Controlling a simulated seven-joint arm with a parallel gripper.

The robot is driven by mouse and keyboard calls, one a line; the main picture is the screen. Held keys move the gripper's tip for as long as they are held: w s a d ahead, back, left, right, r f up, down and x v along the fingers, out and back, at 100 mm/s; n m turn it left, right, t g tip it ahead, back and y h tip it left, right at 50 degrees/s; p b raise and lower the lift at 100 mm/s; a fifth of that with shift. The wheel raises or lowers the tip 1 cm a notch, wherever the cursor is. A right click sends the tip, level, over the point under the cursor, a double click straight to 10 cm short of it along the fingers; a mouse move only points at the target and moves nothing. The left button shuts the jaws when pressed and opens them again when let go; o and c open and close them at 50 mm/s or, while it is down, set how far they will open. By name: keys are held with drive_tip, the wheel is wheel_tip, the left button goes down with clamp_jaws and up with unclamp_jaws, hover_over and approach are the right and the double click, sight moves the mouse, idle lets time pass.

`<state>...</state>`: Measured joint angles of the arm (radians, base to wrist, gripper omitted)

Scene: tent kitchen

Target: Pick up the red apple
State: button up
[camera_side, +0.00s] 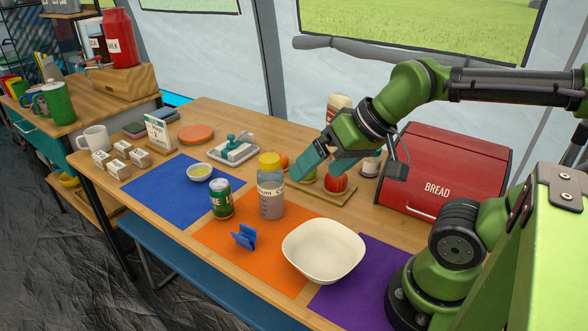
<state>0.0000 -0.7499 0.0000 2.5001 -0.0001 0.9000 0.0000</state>
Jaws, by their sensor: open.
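The red apple (336,183) sits on a small wooden board (340,196) near the back of the table, just left of the bread box. It is partly hidden by my gripper above it. My gripper (312,176) is open, with its teal fingers pointing down and to the left. The fingers are just up and left of the apple in the picture; I cannot tell whether they touch it. A green fruit (305,177) shows partly behind the fingers, and an orange fruit (281,161) lies to their left.
A red bread box (443,175) stands close on the right. A clear jar with a yellow lid (271,188), a green can (220,199) and a white bowl (323,250) stand in front. A bottle (338,105) rises behind my gripper. The blue mat (160,190) has bare room.

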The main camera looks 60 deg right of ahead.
drive_tip(key=shift+d, duration=0.1)
drive_tip(key=n+g+h, duration=0.2)
drive_tip(key=n+g, duration=0.1)
drive_tip(key=g, duration=0.3)
hover_over(336, 181)
drive_tip(key=w+a, duration=0.1)
wheel_tip(336, 181, down, 6)
drive_tip(key=d+n+g, duration=0.1)
drive_tip(key=d+n, duration=0.2)
drive_tip(key=n, duration=0.3)
drive_tip(key=f, duration=1)
drive_tip(key=shift+w+a, duration=0.2)
drive_tip(key=shift+w, duration=0.05)
drive_tip(key=shift+s+d+f, duration=0.1)
drive_tip(key=shift+d+f, duration=0.1)
drive_tip(key=shift+f, duration=1.2)
drive_tip(key=shift+s+d+f, duration=0.1)
drive_tip(key=shift+d+f, duration=0.1)
drive_tip(key=shift+f, duration=1.2)
drive_tip(key=c, duration=1.2)
